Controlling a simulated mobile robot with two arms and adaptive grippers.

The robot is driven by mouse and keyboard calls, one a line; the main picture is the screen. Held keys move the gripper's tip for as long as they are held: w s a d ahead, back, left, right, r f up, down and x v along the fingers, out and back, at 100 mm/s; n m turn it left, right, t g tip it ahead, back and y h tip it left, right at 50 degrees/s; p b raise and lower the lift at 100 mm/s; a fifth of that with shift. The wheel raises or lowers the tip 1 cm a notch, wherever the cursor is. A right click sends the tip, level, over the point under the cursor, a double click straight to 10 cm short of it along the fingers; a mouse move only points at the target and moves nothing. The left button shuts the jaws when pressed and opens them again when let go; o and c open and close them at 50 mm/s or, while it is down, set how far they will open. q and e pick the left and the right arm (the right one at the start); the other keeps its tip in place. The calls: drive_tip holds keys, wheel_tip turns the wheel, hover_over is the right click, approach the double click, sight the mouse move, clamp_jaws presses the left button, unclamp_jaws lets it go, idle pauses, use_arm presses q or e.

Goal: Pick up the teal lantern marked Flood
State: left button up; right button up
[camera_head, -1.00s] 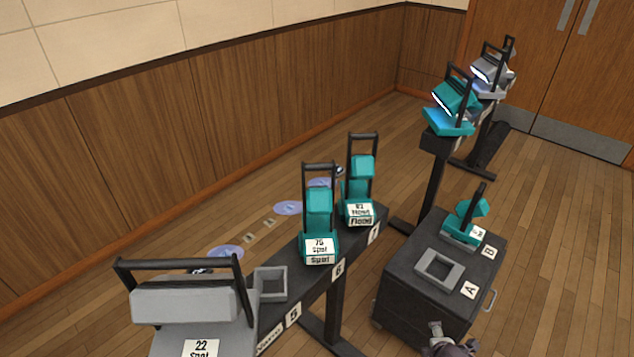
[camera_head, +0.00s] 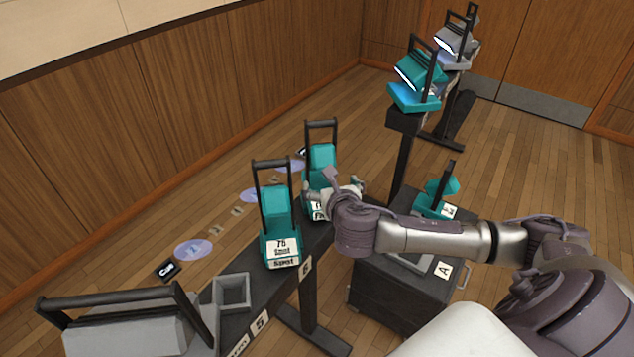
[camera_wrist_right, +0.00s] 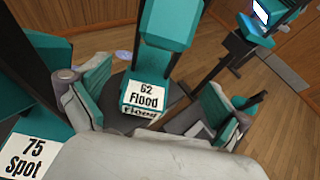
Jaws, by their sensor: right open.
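The teal lantern marked Flood (camera_head: 321,158) stands upright on the dark bench, its black handle frame rising above it. In the right wrist view its label reads 62 Flood on the teal body (camera_wrist_right: 168,28). My right gripper (camera_head: 333,190) is at the lantern's lower front and hides part of its label in the head view. In the right wrist view the right gripper (camera_wrist_right: 152,108) is open, with one finger to each side of the lantern's label; I cannot tell if either finger touches it. My left gripper is out of view.
A teal lantern marked 75 Spot (camera_head: 275,212) stands close on the left. A grey lantern (camera_head: 125,335) and an empty square holder (camera_head: 232,292) are nearer. A dark cart (camera_head: 385,300) bears another teal lantern (camera_head: 436,197). Lit lanterns (camera_head: 416,75) stand behind.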

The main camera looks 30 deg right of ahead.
drive_tip(key=x, duration=0.8)
drive_tip(key=shift+w+a, duration=0.2)
drive_tip(key=shift+w, duration=0.05)
drive_tip(key=c, duration=1.5)
drive_tip(key=shift+r, duration=0.2)
drive_tip(key=shift+c, duration=1.4)
drive_tip(key=shift+r, duration=0.15)
